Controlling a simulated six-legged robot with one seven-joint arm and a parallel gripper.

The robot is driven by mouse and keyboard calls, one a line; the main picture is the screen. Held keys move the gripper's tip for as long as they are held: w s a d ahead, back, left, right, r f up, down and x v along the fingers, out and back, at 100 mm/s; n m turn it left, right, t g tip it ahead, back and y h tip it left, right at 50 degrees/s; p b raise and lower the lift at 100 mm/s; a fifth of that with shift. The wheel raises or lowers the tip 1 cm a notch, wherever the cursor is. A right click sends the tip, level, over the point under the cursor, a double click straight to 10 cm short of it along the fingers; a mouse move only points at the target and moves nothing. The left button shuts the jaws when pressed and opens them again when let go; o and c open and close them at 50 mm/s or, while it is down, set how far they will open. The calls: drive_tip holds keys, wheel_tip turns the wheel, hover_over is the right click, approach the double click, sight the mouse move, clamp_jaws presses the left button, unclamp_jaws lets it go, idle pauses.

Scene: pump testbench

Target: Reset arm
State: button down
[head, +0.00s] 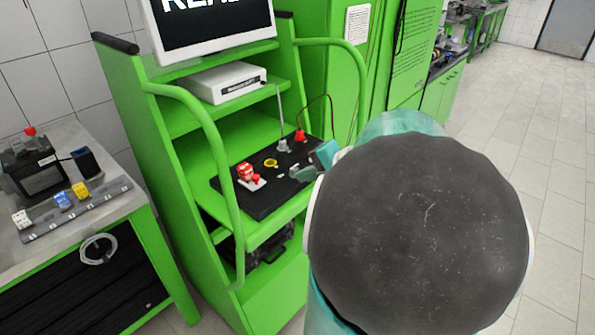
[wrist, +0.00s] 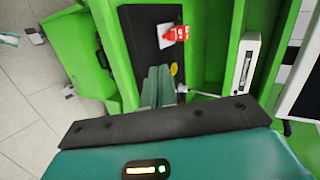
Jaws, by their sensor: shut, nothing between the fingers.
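My gripper (head: 300,173) reaches in from the right over the black panel (head: 258,200) of the green test bench. Its greenish fingers are shut together with nothing between them. The wrist view also shows the shut gripper (wrist: 158,88), pointing at the panel (wrist: 140,40). A red part on a white base (head: 247,174) is on the panel, left of the fingers. A yellow ring (head: 271,163) lies close to the fingertips. My arm's large dark rounded link hides the right side of the bench front in the head view.
A grey probe (head: 283,146) and a red plug with a cable (head: 300,136) are behind the gripper. A white box (head: 226,82) and a monitor (head: 205,30) stand above. Green handrails (head: 212,150) flank the panel. A side table (head: 110,208) is at left; open floor (head: 530,130) is at right.

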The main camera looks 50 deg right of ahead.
drive_tip(key=s+a+n+g+h, duration=0.1)
drive_tip(key=s+a+n+g, duration=0.1)
drive_tip(key=a+n, duration=0.6)
drive_tip(key=s+a+r+n+g+h, duration=0.1)
drive_tip(key=s+a+n+g, duration=0.2)
drive_tip(key=a, duration=1.9)
drive_tip(key=s+n, duration=0.1)
drive_tip(key=n, duration=0.3)
drive_tip(key=shift+r+n, duration=0.25)
drive_tip(key=shift+n, duration=0.15)
